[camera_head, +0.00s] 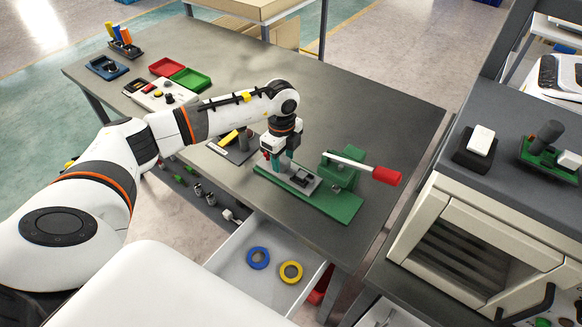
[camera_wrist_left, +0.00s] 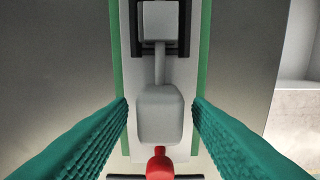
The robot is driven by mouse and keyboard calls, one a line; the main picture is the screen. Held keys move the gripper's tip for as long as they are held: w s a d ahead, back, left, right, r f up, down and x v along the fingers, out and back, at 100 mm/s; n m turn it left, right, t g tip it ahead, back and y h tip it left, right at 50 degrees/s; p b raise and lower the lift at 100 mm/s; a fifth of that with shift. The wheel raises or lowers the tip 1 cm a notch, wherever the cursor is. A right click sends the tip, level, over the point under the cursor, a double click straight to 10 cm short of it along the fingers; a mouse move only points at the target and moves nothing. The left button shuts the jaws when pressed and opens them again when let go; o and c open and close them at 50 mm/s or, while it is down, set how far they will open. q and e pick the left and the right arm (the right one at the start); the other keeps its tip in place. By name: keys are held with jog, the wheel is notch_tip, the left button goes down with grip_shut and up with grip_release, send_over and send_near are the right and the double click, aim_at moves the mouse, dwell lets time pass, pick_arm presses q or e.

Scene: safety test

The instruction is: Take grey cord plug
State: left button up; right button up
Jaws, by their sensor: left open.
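The grey cord plug (camera_wrist_left: 160,115) lies on a pale plate in the left wrist view. A short grey stem joins it to a grey block (camera_wrist_left: 158,22) in a dark holder. A red tip (camera_wrist_left: 160,165) touches its near end. My left gripper (camera_wrist_left: 160,103) is open, with one green ribbed finger on each side of the plug and a gap visible on both sides. In the head view my left gripper (camera_head: 280,164) points down over the left part of the green fixture (camera_head: 335,204), and the plug is hard to make out there. My right gripper is not in view.
A clamp lever with a red handle (camera_head: 386,176) stands on the fixture's right side. An open drawer (camera_head: 232,262) holds a blue ring (camera_head: 258,257) and a yellow ring (camera_head: 291,272). Red (camera_head: 166,67) and green trays (camera_head: 191,79) lie further back. The table's far right is clear.

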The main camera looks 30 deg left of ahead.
pick_arm(q)
jog(key=shift+c, duration=0.4)
jog(key=c, duration=0.9)
jog(key=shift+o, duration=0.2)
jog(key=shift+r+p, duration=2.55)
jog(key=shift+r, duration=0.7)
